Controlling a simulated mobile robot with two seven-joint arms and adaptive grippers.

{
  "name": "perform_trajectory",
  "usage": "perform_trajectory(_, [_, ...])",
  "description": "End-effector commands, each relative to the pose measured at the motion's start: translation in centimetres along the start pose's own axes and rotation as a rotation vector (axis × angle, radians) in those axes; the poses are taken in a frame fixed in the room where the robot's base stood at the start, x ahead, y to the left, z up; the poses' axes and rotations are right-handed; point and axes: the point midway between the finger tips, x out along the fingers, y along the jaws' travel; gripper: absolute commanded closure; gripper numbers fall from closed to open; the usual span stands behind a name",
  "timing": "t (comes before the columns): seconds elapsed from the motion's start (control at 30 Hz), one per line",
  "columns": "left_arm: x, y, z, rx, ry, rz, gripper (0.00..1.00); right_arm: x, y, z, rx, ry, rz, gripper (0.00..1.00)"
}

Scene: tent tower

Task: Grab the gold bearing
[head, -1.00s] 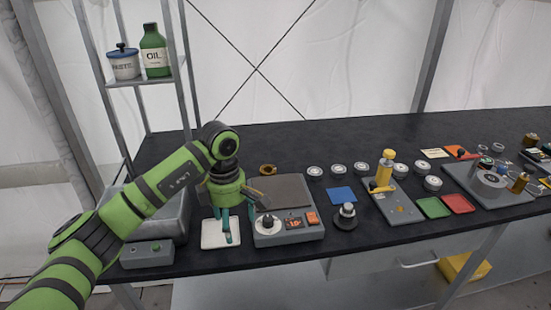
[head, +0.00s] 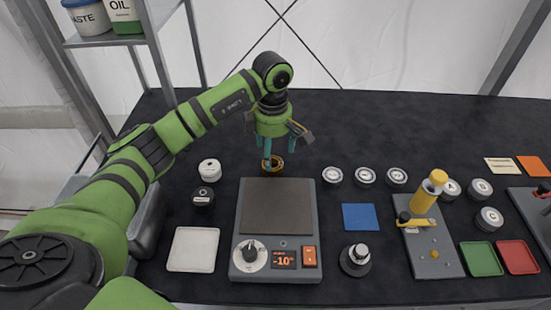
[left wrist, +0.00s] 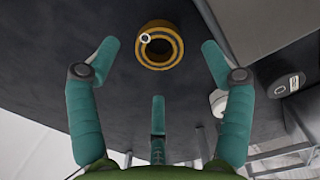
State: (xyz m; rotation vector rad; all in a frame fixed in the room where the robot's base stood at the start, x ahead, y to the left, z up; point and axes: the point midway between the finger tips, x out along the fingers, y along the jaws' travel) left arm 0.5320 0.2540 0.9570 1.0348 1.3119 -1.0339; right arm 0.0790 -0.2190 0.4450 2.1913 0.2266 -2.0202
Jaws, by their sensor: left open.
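The gold bearing (head: 272,165) is a small ring with a dark centre, lying on the black table just behind the grey hot plate. My left gripper (head: 268,150) points down above it, its teal fingers close to the ring and partly covering it. In the left wrist view the gold bearing (left wrist: 160,45) lies beyond and between the spread fingertips of my left gripper (left wrist: 160,60), with clear gaps on both sides. The gripper is open and empty. My right gripper is not in view.
A hot plate (head: 278,207) reading -10 stands in front of the bearing. Two small jars (head: 209,170) are left of it, above a white tray (head: 192,249). Several round tins (head: 332,175) stand to the right, with a blue pad (head: 358,217). The table behind is clear.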

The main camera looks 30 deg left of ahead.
Motion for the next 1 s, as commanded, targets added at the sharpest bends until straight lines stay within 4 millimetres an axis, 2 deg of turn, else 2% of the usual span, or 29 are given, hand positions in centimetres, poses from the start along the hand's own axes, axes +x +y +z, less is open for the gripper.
perform_trajectory(0.13, [1.9, -0.1, -0.1, -0.001, 0.0, -0.007, 0.2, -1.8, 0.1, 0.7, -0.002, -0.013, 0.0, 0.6])
perform_trajectory(0.3, [4.2, 0.0, -0.1, 0.001, -0.001, -0.003, 0.2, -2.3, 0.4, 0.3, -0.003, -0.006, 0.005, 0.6])
perform_trajectory(0.57, [4.7, 0.1, -0.2, 0.001, -0.001, 0.001, 0.2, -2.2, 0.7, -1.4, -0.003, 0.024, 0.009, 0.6])
perform_trajectory(0.6, [4.7, 0.1, -0.2, 0.001, -0.001, 0.001, 0.24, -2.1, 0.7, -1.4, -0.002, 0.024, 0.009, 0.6])
perform_trajectory(0.77, [4.7, 0.1, -0.2, 0.001, -0.001, 0.001, 0.87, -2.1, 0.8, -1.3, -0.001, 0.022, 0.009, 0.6])
perform_trajectory(1.0, [4.7, 0.1, -0.2, 0.001, -0.001, 0.001, 0.88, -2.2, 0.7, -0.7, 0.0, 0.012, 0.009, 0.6])
